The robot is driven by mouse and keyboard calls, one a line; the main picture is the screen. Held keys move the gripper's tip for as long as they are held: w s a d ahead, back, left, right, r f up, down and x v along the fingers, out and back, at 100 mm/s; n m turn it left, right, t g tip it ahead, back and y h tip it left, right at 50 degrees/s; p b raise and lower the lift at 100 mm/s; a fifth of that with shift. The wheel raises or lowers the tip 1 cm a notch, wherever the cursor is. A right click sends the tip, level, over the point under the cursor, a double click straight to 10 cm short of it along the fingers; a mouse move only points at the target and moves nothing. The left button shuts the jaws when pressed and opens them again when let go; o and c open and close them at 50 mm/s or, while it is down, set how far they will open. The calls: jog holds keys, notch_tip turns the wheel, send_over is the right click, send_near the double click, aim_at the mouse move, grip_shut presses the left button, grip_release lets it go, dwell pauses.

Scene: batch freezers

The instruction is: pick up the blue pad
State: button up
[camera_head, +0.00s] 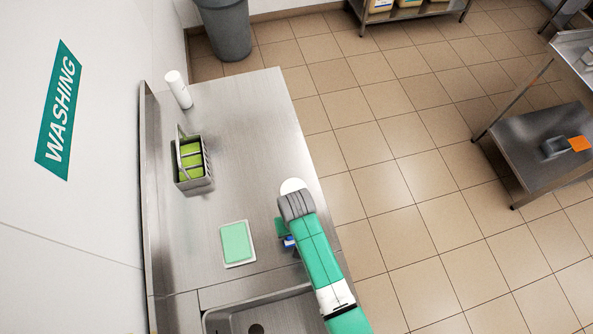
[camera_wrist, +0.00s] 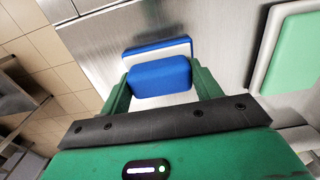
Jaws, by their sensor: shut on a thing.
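The blue pad (camera_wrist: 160,82) sits between the two green fingers of my gripper (camera_wrist: 160,74) in the wrist view. My gripper is shut on it, with a finger at each side. Just beyond it lies a flat white-edged piece with a blue face (camera_wrist: 150,51); I cannot tell whether the pad touches it. In the head view a small bit of blue (camera_head: 289,242) shows beside my arm, over the steel counter. My arm hides most of my gripper there.
A white tray with a green pad (camera_head: 237,243) lies left of my gripper; it also shows in the wrist view (camera_wrist: 295,50). A caddy with green sponges (camera_head: 194,165) and a white bottle (camera_head: 178,89) stand farther back. A sink (camera_head: 262,317) is at the front.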

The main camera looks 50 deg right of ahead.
jog(key=shift+r, duration=0.65)
notch_tip(320, 180, up, 2)
jog(key=shift+r, duration=0.25)
jog(key=s+a+r, duration=0.1)
jog(key=s+a, duration=0.8)
jog(key=s, duration=0.4)
jog(key=shift+a, duration=0.25)
jog(key=shift+r, duration=0.1)
